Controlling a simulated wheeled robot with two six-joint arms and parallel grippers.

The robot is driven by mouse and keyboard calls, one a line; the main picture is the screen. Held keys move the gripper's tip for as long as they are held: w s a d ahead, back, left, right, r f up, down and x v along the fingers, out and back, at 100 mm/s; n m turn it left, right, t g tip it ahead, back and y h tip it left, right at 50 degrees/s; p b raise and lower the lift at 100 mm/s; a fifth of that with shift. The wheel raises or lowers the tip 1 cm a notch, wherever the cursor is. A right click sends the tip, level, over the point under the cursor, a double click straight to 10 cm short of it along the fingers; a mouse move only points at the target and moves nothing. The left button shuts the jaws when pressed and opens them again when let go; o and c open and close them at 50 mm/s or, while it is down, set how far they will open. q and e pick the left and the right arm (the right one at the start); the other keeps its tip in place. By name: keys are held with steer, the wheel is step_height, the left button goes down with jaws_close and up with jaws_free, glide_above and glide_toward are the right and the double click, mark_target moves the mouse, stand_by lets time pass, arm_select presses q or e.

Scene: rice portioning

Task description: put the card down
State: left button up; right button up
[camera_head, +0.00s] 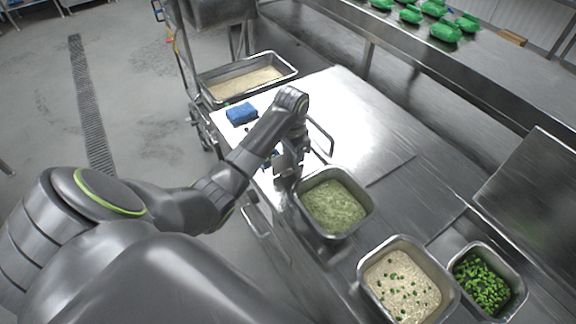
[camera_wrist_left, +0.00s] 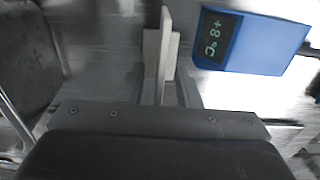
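A thin pale card (camera_wrist_left: 165,50) stands nearly edge-on between the fingers of my left gripper (camera_wrist_left: 160,88) in the left wrist view. The gripper looks shut on it. In the head view my left gripper (camera_head: 286,165) points down by the left edge of the steel worktop, just behind the tray of green-tinged food (camera_head: 333,206). The card is too small or hidden to make out there. My right gripper is not in view.
A blue device with a "+8°C" display (camera_wrist_left: 250,42) is right of the card. A blue block (camera_head: 241,114) lies on the worktop (camera_head: 350,110). Trays of rice with green bits (camera_head: 402,284) and green pieces (camera_head: 482,282) stand front right. The middle worktop is clear.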

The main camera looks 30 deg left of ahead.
arm_select(q)
steer(key=shift+d+f, duration=0.1)
steer(key=shift+f+p, duration=0.3)
steer(key=shift+p, duration=0.15)
stand_by(0.6)
jaws_close()
